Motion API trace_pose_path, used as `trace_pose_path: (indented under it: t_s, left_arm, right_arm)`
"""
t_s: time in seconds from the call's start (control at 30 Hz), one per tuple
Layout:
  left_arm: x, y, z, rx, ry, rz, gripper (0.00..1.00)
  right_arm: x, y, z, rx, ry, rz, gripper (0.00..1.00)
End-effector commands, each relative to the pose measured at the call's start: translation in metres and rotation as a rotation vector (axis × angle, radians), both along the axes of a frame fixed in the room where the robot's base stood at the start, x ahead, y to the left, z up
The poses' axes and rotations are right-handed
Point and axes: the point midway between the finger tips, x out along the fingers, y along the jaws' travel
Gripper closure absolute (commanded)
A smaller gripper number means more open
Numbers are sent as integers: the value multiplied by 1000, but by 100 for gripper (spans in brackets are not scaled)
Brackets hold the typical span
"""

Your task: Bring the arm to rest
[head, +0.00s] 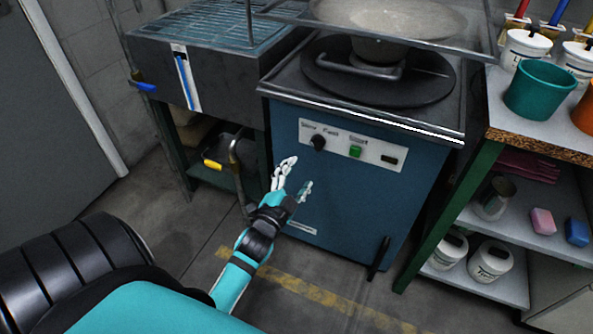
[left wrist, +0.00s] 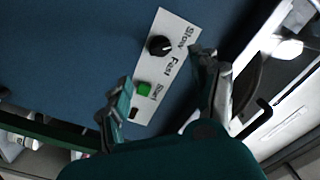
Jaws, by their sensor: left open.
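The white control panel (head: 347,143) bears a black knob (head: 318,142) marked Slow and Fast, and a green Start button (head: 355,152). The knob (left wrist: 158,45) and the green button (left wrist: 144,88) also show in the left wrist view. In the head view the fingers are below the panel, apart from the knob and button. My right gripper is not in view.
A dark round plate with a handle (head: 378,72) sits on top of the press. At right stands a shelf holding a teal pot (head: 540,90), white tubs (head: 491,261) and sponges. Floor in front is clear.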

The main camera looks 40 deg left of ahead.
Motion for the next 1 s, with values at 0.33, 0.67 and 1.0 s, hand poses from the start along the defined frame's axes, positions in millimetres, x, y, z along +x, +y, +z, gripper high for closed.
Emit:
trace_pose_path:
  t_s: [0.33,0.67,1.0]
  left_arm:
    - [0,-1,-3,-12,12,0,37]
    - [-61,-61,-105,-430,506,60,37]
    - [-166,-125,-163,-676,975,170,37]
  right_arm:
    - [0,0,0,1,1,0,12]
    - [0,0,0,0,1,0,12]
    - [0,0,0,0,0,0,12]
